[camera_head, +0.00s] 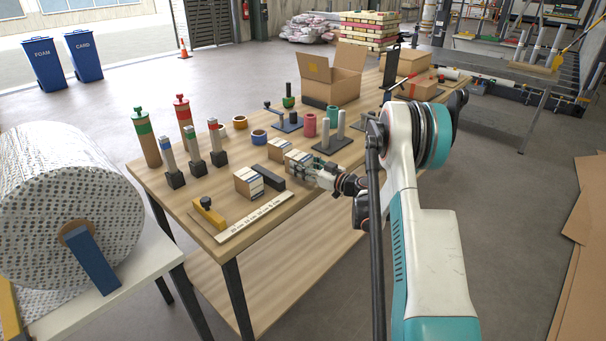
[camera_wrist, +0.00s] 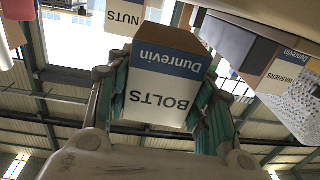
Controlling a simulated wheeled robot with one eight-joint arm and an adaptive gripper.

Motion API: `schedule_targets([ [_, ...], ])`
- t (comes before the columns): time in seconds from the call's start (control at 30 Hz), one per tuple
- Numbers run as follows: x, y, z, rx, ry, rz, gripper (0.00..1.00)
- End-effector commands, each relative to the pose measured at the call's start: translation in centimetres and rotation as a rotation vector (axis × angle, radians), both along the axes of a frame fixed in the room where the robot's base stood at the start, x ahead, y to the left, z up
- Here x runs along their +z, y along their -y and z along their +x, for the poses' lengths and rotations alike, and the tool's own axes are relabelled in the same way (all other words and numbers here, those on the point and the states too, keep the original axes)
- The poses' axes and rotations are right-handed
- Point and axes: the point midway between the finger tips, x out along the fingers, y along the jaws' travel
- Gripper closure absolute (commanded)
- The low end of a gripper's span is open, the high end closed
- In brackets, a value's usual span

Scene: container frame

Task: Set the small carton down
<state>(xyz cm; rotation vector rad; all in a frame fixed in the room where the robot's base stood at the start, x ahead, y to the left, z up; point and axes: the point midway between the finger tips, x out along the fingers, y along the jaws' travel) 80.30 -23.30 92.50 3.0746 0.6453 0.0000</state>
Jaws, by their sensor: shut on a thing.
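My gripper (camera_wrist: 165,105) is shut on a small carton with a white face, a blue Dunrevin band and the word BOLTS (camera_wrist: 160,88). The wrist view is upside down, and a pad presses each side of this carton. In the head view my gripper (camera_head: 312,170) holds the carton (camera_head: 295,157) at the middle of the workbench (camera_head: 290,205). Whether its base touches the bench is hard to tell. A NUTS carton (camera_wrist: 125,18) and a WASHERS carton (camera_wrist: 285,70) also show in the wrist view. Two similar cartons stand on the bench, one behind (camera_head: 279,149) and one in front-left (camera_head: 247,182).
A dark block (camera_head: 268,177) lies between the held carton and the front-left one. A ruler strip (camera_head: 255,216) and a yellow tool (camera_head: 209,212) lie near the front edge. Posts on a dark base (camera_head: 330,145), tape rolls (camera_head: 259,137) and an open box (camera_head: 333,75) stand behind.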

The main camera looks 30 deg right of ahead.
Motion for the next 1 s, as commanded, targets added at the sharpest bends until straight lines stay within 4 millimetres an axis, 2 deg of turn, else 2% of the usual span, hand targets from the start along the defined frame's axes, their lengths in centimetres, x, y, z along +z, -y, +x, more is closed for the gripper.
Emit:
schedule_targets([
  [0.1,-2.1,0.0,0.0,0.000,0.000,0.000,0.86],
  [0.17,-2.7,0.0,0.0,0.000,0.000,0.000,0.86],
  [0.6,-3.2,0.0,0.0,0.000,0.000,0.000,0.86],
  [0.63,-3.1,0.0,0.0,0.000,0.000,0.000,0.45],
  [0.7,-3.1,0.0,0.0,0.000,0.000,0.000,0.32],
  [1.0,-3.0,0.0,0.0,0.000,0.000,0.000,0.32],
])
